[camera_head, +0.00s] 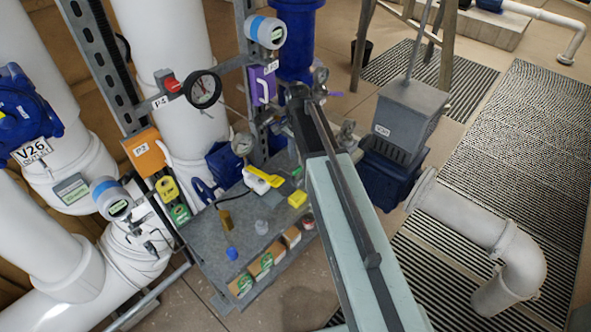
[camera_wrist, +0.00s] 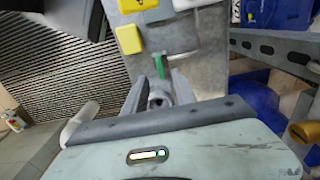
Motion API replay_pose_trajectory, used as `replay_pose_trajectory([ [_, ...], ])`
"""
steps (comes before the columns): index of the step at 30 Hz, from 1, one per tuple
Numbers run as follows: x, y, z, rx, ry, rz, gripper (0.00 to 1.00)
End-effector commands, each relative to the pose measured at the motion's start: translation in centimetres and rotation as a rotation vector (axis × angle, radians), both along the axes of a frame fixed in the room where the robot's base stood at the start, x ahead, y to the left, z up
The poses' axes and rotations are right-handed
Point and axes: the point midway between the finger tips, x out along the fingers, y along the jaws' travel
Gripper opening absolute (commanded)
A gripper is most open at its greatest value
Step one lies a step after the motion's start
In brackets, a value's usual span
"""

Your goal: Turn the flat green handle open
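A narrow green handle (camera_wrist: 160,66) shows upright in the wrist view, below a yellow block and just past my fingertips. A small green piece near the yellow block (camera_head: 297,198) in the head view may be the same handle. My gripper (camera_wrist: 159,84) has its two grey fingers spread apart, with a round grey fitting visible between them. I cannot tell whether the fingers touch the handle. In the head view my arm reaches up from the bottom and its dark end hides the fingers.
A grey bench (camera_head: 215,240) carries a yellow-and-white tool (camera_head: 262,180) and small bottles. White pipes fill the left side. A grey box (camera_head: 405,118) and a white pipe elbow (camera_head: 515,265) stand on the right.

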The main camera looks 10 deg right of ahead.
Motion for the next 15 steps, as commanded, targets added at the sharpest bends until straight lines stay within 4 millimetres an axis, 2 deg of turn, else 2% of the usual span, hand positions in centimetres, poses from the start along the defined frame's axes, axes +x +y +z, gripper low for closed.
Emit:
replay_pose_trajectory([
  [1, 0.0, 0.0, -1.7, 0.0, 0.0, 0.001, 0.33],
  [7, 0.0, 0.1, -5.2, 0.0, 0.0, 0.002, 0.33],
  [10, 0.0, 0.1, -6.1, 0.0, 0.0, 0.003, 0.33],
  [15, 0.0, 0.1, -6.0, 0.0, 0.0, 0.003, 0.33],
])
